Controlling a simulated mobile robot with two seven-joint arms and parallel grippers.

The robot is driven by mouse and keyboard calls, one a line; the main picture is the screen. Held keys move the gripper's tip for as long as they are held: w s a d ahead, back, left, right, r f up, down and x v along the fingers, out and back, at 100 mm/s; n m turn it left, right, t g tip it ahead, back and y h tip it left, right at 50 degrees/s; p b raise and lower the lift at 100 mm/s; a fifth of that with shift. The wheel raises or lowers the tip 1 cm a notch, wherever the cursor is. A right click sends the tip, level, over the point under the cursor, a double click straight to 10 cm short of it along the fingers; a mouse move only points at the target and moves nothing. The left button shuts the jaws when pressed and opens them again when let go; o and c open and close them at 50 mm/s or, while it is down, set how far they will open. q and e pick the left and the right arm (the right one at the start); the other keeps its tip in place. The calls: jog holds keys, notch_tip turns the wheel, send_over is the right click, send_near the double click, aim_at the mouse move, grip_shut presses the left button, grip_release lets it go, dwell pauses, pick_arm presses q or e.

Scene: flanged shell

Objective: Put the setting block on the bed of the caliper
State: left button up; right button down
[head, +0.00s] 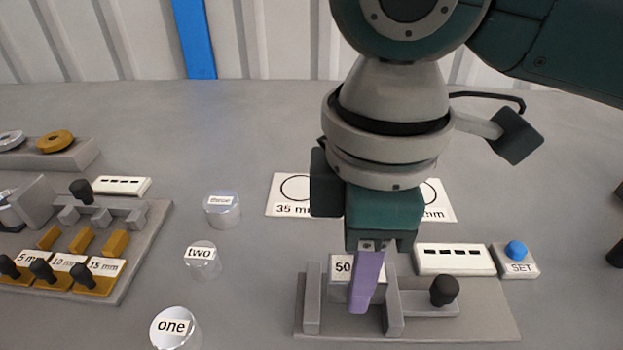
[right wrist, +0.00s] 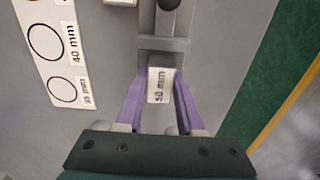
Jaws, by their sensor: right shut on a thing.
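The setting block (head: 343,268) is a grey block with a white label reading "50 mm"; it also shows in the right wrist view (right wrist: 160,85). My right gripper (head: 362,300) points down with its purple fingers (right wrist: 160,75) shut on the block's two sides. The caliper (head: 470,315) is a flat grey bed with two upright jaws and a black knob (head: 444,290) on its sliding part. The block is between the jaws in the head view, partly hidden by a finger. I cannot tell whether it touches the bed. My left gripper is out of view.
A white display (head: 455,259) and a blue SET button (head: 516,250) stand behind the caliper. A card with circles (head: 288,194) lies farther back. Clear cylinders labelled one (head: 175,328), two (head: 202,262) and three (head: 222,210) stand left. A lever fixture (head: 140,235) is at far left.

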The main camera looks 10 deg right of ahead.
jog(key=shift+f, duration=1.3)
jog(key=c, duration=0.5)
grip_release()
jog(key=shift+f, duration=0.15)
